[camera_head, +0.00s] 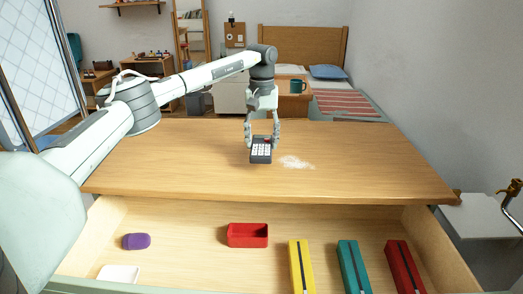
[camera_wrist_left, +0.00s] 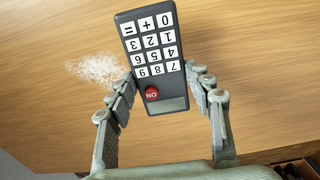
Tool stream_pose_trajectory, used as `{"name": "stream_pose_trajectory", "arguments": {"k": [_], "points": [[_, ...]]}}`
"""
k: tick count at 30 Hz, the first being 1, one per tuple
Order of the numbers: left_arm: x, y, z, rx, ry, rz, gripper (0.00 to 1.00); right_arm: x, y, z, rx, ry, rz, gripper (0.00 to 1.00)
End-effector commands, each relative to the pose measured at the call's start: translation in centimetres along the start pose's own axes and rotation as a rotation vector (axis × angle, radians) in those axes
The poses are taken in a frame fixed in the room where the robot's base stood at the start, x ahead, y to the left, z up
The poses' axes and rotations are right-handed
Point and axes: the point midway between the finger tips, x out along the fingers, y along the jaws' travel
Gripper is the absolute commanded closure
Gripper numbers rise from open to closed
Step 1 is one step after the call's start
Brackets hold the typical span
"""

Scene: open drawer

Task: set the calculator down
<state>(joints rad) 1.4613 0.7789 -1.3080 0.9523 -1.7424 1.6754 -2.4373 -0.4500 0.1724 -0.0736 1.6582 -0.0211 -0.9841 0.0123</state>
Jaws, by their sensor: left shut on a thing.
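The calculator (camera_head: 261,152) is dark grey with white keys and a red button. My left gripper (camera_head: 262,138) is shut on it, above the middle of the wooden desk top (camera_head: 180,160). In the left wrist view, the calculator (camera_wrist_left: 152,60) sits between the two fingers (camera_wrist_left: 165,98), with its keys facing the camera. I cannot tell whether its lower end touches the desk top. My right gripper is not in view.
A whitish speckled patch (camera_head: 295,162) lies right of the calculator. The open drawer (camera_head: 190,225) in front holds a purple item (camera_head: 136,241), a red open box (camera_head: 248,235) and several long coloured boxes. The desk top is otherwise clear.

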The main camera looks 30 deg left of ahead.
Motion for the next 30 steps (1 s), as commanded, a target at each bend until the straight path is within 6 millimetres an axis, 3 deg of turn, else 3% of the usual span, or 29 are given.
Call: {"name": "stream_pose_trajectory", "arguments": {"k": [8,19,20,21,25,30], "points": [[3.6,-0.1,0.1,0.0,-0.002,-0.001,0.81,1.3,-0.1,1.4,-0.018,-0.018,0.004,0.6],[4.1,-0.1,0.1,0.001,0.0,0.0,0.81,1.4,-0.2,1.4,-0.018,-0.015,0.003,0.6],[4.2,-0.1,0.1,0.001,0.0,0.0,0.48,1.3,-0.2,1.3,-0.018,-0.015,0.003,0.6],[4.1,-0.1,0.1,0.001,0.0,0.0,0.43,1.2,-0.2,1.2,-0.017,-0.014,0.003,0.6],[4.1,-0.1,0.1,0.001,0.0,0.0,0.28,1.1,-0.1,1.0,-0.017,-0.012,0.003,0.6],[4.1,-0.1,0.1,0.001,0.0,0.0,0.28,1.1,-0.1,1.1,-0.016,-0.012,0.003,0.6]]}}
